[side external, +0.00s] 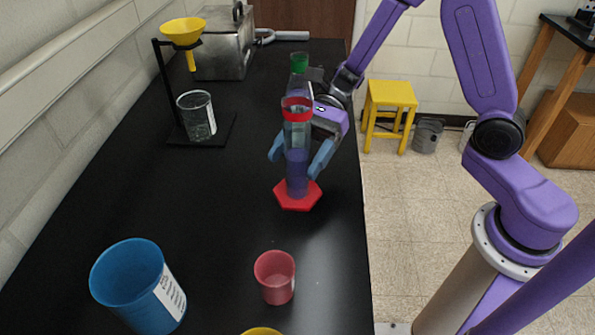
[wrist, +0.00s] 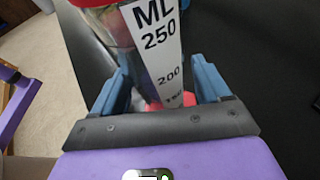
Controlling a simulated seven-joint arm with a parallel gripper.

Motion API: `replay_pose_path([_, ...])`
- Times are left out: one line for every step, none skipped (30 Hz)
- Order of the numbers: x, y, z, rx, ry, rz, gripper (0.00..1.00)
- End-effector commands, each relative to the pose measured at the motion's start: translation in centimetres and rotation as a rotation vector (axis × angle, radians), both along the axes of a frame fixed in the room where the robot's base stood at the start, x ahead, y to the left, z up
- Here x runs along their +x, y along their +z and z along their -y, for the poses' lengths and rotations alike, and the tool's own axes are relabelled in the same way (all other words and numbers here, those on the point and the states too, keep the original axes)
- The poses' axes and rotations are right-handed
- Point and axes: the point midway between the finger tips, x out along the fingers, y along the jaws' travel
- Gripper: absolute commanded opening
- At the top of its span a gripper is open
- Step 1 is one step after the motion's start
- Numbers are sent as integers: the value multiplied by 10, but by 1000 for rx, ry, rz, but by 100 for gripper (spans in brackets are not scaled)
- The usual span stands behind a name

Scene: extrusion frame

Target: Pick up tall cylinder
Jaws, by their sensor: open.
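The tall cylinder (side external: 297,180) is a clear graduated cylinder with a red rim and a red hexagonal base, upright on the black bench. In the wrist view its clear wall and white scale strip (wrist: 160,50), marked ML 250 and 200, fill the upper middle. My gripper (side external: 297,160) is open, with a blue finger on either side of the cylinder's body. In the wrist view the fingers of my gripper (wrist: 161,75) also flank it. Contact between fingers and cylinder is not clear.
A green-topped cylinder (side external: 299,63) stands behind. A blue cup (side external: 130,285) and a red cup (side external: 275,278) stand in front. At the left are a yellow funnel (side external: 183,32) on a stand and a glass beaker (side external: 197,115). The bench between is clear.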

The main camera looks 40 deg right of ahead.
Motion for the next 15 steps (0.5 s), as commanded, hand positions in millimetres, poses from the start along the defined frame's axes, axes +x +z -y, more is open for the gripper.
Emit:
replay_pose_path([-2, -3, -6, -1, 2, -2, 76])
replay_pose_path([-3, -4, -8, -1, 3, -1, 76])
replay_pose_path([-3, -5, -10, -1, 1, 0, 76])
replay_pose_path([-3, -5, -11, -1, 0, 0, 76])
replay_pose_path([-3, -5, -12, -1, 0, 0, 76])
replay_pose_path([-3, -6, -12, -1, -1, 2, 76])
replay_pose_path([-4, -5, -13, -1, -1, 2, 76])
replay_pose_path([-3, -5, -12, -1, -1, 2, 76])
replay_pose_path([-3, -5, -12, -1, -1, 2, 76])
replay_pose_path([-3, -5, -12, -1, -1, 2, 76])
replay_pose_path([-3, -5, -12, -1, -1, 2, 76])
replay_pose_path([-3, -5, -12, -1, -1, 2, 69])
replay_pose_path([-3, -5, -12, -1, -1, 2, 60])
replay_pose_path([-3, -5, -12, -1, -1, 2, 50])
replay_pose_path([-3, -5, -12, -1, -1, 2, 37])
